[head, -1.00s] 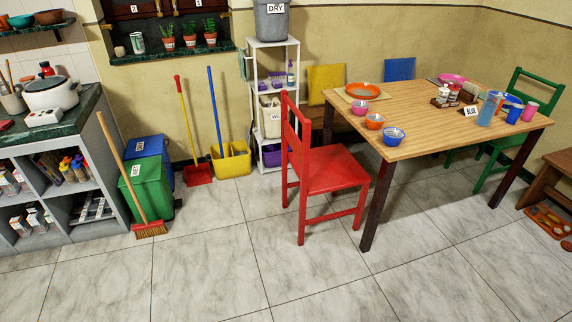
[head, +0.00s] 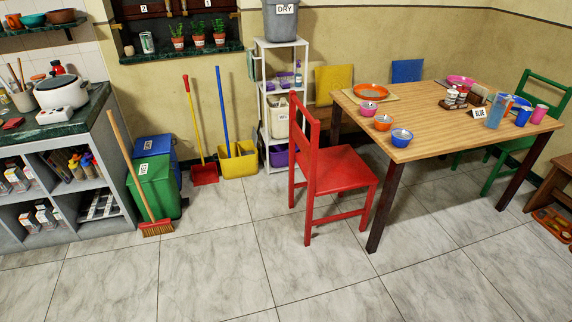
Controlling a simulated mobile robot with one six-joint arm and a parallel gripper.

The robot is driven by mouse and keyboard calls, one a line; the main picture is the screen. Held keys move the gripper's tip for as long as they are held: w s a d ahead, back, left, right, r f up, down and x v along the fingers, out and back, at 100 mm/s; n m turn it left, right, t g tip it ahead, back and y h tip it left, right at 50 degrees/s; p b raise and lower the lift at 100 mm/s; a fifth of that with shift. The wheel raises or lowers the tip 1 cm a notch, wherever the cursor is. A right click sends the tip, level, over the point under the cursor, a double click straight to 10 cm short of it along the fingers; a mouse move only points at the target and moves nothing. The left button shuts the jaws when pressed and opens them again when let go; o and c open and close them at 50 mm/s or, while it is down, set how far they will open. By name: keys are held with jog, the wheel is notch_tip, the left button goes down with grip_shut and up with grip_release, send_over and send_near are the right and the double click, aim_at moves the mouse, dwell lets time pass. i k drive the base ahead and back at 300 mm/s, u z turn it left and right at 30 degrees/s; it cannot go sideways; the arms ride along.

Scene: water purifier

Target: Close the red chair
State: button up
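The red chair (head: 343,170) stands upright on the tiled floor at the left end of the wooden table (head: 455,127). Its backrest (head: 304,135) is on the left, away from the table, and its seat faces the table. The seat's right edge is close to the table's near left leg (head: 385,208); I cannot tell whether any of it lies under the tabletop. My gripper is not in view.
Bowls, cups and a BLUE sign (head: 480,114) are on the table. A green chair (head: 522,120) stands at its far right. A white shelf rack (head: 268,120) and bins (head: 157,187) line the wall. The floor in front is clear.

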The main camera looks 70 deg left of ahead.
aim_at(338, 169)
jog(key=z, duration=0.45)
jog(key=k, duration=0.15)
jog(key=u, duration=2.25)
jog(key=i, duration=0.55)
jog(key=u, duration=0.25)
